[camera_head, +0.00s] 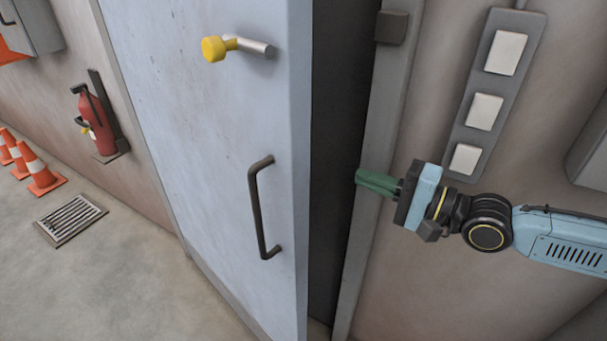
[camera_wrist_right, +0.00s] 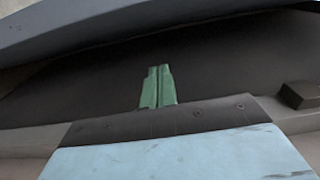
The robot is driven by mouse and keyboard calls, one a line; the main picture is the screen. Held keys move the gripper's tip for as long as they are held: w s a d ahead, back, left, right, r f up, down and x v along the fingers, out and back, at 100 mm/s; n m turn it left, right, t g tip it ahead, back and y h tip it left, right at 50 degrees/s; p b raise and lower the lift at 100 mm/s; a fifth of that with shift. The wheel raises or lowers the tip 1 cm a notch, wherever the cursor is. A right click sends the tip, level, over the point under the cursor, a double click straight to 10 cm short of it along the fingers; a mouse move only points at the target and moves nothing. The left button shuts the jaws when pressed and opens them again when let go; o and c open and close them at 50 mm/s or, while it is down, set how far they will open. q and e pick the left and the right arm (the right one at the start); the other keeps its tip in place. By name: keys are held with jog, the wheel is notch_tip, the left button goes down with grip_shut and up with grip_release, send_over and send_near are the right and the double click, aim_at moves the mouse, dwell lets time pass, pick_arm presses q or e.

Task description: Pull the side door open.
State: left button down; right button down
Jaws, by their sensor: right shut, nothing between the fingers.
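The side door (camera_head: 200,120) is a pale blue-grey panel standing ajar, with a dark gap between its edge and the frame on the right. It carries a dark vertical pull handle (camera_head: 258,208) and, higher up, a lever with a yellow knob (camera_head: 214,48). My right gripper (camera_head: 360,182) has green fingers, shut and empty. It is at the door frame, right of the gap, and points left toward the door's edge. In the right wrist view the closed fingers (camera_wrist_right: 157,72) appear against the dark opening, with the door edge (camera_wrist_right: 150,32) above. My left gripper is out of view.
The door frame (camera_head: 385,130) has a dark block (camera_head: 391,27) near its top. A grey panel with white switches (camera_head: 484,110) is on the wall just above my right gripper. A fire extinguisher (camera_head: 93,120), orange cones (camera_head: 40,172) and a floor grate (camera_head: 70,218) are at left.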

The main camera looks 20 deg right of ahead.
aim_at(303, 172)
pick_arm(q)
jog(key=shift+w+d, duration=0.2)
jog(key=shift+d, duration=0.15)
pick_arm(e)
jog(key=shift+w+a+r, duration=0.1)
jog(key=shift+w+a, duration=0.9)
jog(key=shift+a, duration=0.7)
jog(key=shift+w+a+r, duration=0.1)
jog(key=shift+w+a, duration=0.95)
jog(key=shift+a, duration=0.65)
jog(key=shift+w+a, duration=1)
jog(key=shift+a, duration=0.7)
